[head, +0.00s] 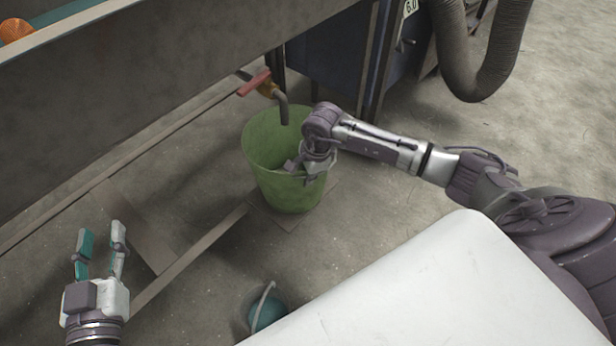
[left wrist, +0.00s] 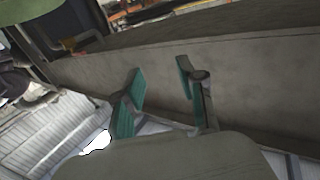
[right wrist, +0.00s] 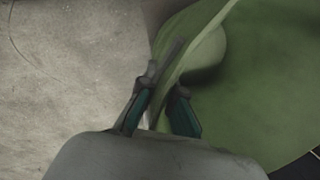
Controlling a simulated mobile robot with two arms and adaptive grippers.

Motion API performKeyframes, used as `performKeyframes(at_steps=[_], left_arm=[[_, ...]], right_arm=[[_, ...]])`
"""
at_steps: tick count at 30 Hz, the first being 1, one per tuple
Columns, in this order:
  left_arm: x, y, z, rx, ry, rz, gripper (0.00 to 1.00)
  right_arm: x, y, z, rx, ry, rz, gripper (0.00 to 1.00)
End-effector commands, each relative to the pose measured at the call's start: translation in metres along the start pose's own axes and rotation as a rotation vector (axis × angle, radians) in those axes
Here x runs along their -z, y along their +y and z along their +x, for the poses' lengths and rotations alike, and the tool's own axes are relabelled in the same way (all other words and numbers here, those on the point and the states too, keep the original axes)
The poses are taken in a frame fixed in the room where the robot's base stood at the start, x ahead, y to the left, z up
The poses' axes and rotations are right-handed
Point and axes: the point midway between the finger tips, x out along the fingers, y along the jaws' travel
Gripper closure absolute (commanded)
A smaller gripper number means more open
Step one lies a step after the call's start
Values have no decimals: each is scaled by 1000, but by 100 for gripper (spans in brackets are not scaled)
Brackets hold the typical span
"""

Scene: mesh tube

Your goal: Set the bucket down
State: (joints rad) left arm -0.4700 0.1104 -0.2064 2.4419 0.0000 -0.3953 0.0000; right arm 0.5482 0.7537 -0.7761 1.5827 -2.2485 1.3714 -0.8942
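A green bucket (head: 283,165) stands upright or nearly so below a tap with a red handle (head: 258,84). Its base is over a flat plate on the floor; I cannot tell whether it touches. My right gripper (head: 302,168) is at the bucket's right rim. In the right wrist view, the fingers of my right gripper (right wrist: 160,100) straddle the green bucket wall (right wrist: 250,95) and look closed on it. My left gripper (head: 102,236) is open and empty at the lower left, well apart from the bucket. Its spread fingers show in the left wrist view (left wrist: 162,80).
A long grey trough or bench side (head: 150,90) runs above the bucket on the left. A dark blue cabinet (head: 335,55) and a ribbed hose (head: 480,80) are behind. A teal round object (head: 267,313) lies in front, beside a white surface (head: 440,285). Floor is clear on the right.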

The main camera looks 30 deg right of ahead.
Motion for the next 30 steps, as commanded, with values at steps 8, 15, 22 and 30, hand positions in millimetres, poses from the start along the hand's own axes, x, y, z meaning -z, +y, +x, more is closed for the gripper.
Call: performKeyframes(at_steps=[8, 15, 22, 30], left_arm=[[6, 1, 1, -2, 34, 0, 60], [6, 1, 1, -2, 33, -1, 60], [6, 1, 1, -2, 29, -1, 60], [-32, -6, -9, 13, -202, 3, 60]], right_arm=[[0, 0, 1, 0, 0, 0, 93], [0, 0, 1, 0, 0, 0, 69], [0, 0, 0, 0, 0, 0, 69], [0, -1, -31, 3, 2, -1, 69]])
